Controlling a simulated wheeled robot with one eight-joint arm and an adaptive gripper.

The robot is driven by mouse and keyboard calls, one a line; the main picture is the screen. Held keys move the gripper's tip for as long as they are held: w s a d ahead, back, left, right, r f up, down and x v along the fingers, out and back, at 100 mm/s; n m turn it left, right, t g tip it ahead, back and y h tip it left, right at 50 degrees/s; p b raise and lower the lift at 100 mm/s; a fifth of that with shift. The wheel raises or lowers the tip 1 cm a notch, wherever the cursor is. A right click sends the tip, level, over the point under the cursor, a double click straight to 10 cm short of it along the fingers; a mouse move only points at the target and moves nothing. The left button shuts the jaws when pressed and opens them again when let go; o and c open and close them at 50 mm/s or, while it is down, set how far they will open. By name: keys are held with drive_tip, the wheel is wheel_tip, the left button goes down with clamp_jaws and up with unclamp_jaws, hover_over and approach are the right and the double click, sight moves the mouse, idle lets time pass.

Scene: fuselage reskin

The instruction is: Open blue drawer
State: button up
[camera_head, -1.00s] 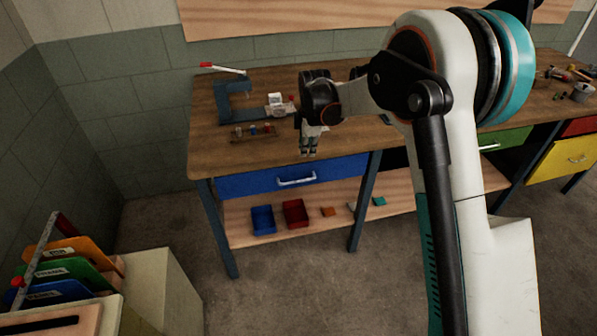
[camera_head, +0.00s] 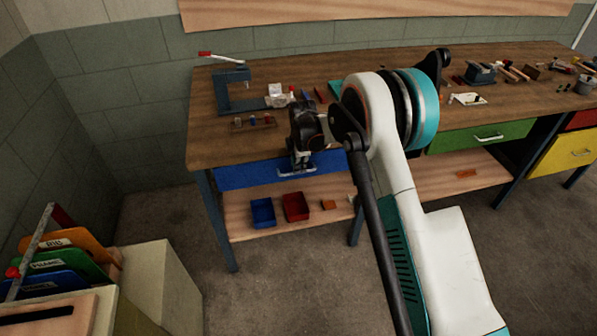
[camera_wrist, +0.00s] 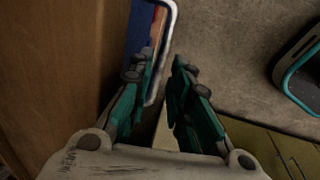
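The blue drawer (camera_head: 240,175) sits under the left part of the wooden workbench, and its front looks flush with the bench. Its pale metal handle (camera_head: 283,174) is partly covered by my gripper (camera_head: 301,163). In the wrist view, the drawer front (camera_wrist: 137,30) is a blue strip along the bench edge. The handle (camera_wrist: 167,28) runs down the picture into the gap between my two gripper fingers (camera_wrist: 163,68). The fingers are apart, one on each side of the handle bar. I cannot tell whether either finger touches it.
The workbench (camera_head: 240,148) carries a blue clamp-like tool (camera_head: 230,92) and small parts. A lower shelf (camera_head: 242,226) holds a blue bin (camera_head: 263,212) and a red bin (camera_head: 296,206). A green drawer (camera_head: 470,138) is to the right. The floor in front is clear.

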drive_tip(key=shift+w+f+b, duration=0.25)
drive_tip(key=shift+f+b, duration=0.05)
drive_tip(key=shift+f, duration=1)
drive_tip(key=shift+c, duration=0.3)
clamp_jaws()
